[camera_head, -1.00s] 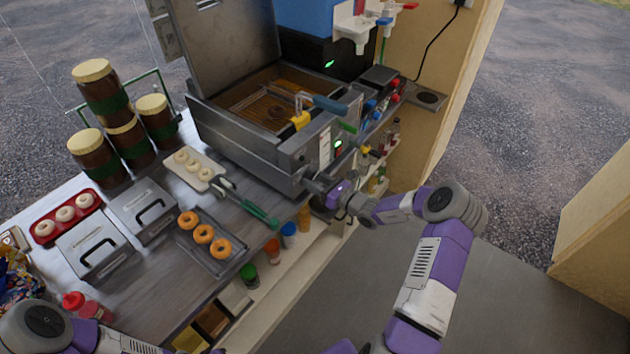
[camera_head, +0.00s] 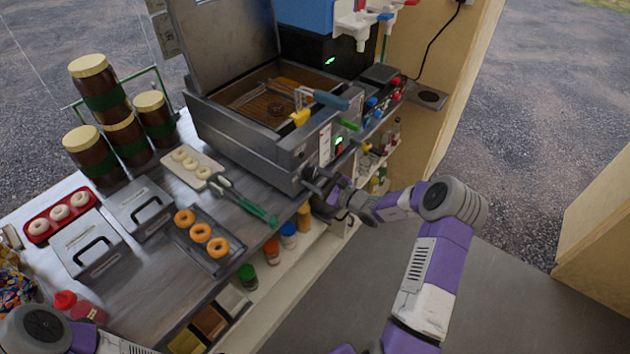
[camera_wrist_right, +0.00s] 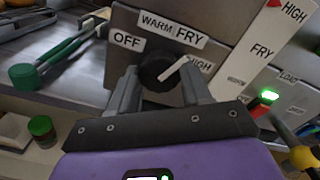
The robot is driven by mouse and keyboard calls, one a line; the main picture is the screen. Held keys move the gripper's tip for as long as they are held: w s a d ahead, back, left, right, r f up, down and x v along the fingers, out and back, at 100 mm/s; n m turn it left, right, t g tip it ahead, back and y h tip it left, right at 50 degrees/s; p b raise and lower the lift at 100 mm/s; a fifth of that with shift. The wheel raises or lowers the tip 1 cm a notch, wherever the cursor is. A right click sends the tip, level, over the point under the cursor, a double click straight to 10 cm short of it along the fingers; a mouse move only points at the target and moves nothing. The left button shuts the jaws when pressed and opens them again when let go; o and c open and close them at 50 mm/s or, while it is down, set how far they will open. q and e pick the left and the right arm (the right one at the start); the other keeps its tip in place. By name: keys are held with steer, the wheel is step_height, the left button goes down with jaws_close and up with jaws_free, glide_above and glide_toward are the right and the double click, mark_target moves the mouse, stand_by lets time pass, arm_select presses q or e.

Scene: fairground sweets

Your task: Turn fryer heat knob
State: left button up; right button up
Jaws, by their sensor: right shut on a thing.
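The fryer heat knob (camera_wrist_right: 157,66) is round and black with a white pointer, on the fryer's grey front panel in the right wrist view. Labels OFF, WARM, FRY and HIGH surround it. The pointer slants up and right, between FRY and HIGH, its tip partly over the HIGH label. My right gripper (camera_wrist_right: 160,84) is shut on the knob, with one finger on each side. In the head view my right gripper (camera_head: 315,186) is at the lower front corner of the fryer (camera_head: 240,125), where it largely hides the knob. My left gripper is out of view; only part of that arm shows at lower left.
Green-handled tongs (camera_head: 245,200) lie left of the gripper. A tray of doughnuts (camera_head: 222,262) and several lidded jars (camera_head: 100,90) stand on the counter. A yellow tap handle (camera_wrist_right: 303,158) is close on the gripper's right. The floor in front is clear.

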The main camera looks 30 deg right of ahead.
steer(key=shift+n, duration=0.4)
steer(key=o, duration=1.1)
steer(key=shift+c, duration=0.2)
steer(key=v, duration=0.7)
steer(key=shift+s, duration=0.25)
steer(key=shift+d, duration=0.1)
